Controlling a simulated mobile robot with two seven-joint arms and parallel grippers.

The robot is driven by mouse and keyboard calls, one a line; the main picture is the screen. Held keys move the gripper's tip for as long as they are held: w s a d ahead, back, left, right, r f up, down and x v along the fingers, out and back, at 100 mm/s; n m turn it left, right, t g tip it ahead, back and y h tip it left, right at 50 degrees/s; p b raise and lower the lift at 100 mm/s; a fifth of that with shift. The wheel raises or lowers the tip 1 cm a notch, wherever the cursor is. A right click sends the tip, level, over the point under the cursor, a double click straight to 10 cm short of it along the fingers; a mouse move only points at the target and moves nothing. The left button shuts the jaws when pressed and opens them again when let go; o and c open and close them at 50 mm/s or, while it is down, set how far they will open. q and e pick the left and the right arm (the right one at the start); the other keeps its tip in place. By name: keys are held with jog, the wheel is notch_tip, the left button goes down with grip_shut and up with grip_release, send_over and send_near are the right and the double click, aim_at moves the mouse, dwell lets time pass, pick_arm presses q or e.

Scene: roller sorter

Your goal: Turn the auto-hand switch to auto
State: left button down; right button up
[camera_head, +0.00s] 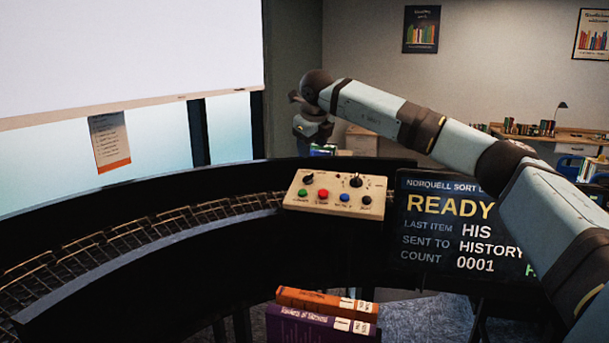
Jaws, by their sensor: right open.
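The cream control panel (377,209) stands in the middle of the view. It has two dark switches on its upper row, a left one (308,178) and a right one (356,181). Their labels are too small to read, so I cannot tell which is the auto-hand switch or how it is set. My right gripper (318,143) hangs above and beyond the panel's back edge, apart from the switches. It is open; its fingertips are small and dark here. My left gripper is out of view.
Green, red, blue and black buttons line the panel's front. A display (425,232) reading READY stands right of it. An orange book (310,298) and a purple book (300,326) lie in front. The roller track (130,232) curves away left.

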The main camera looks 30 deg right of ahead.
aim_at(309, 176)
jog(key=p+x, duration=0.1)
jog(key=x, duration=1)
jog(key=shift+w+f+p, duration=0.15)
jog(key=shift+f+p, duration=0.05)
jog(key=shift+p, duration=0.15)
jog(key=c, duration=0.6)
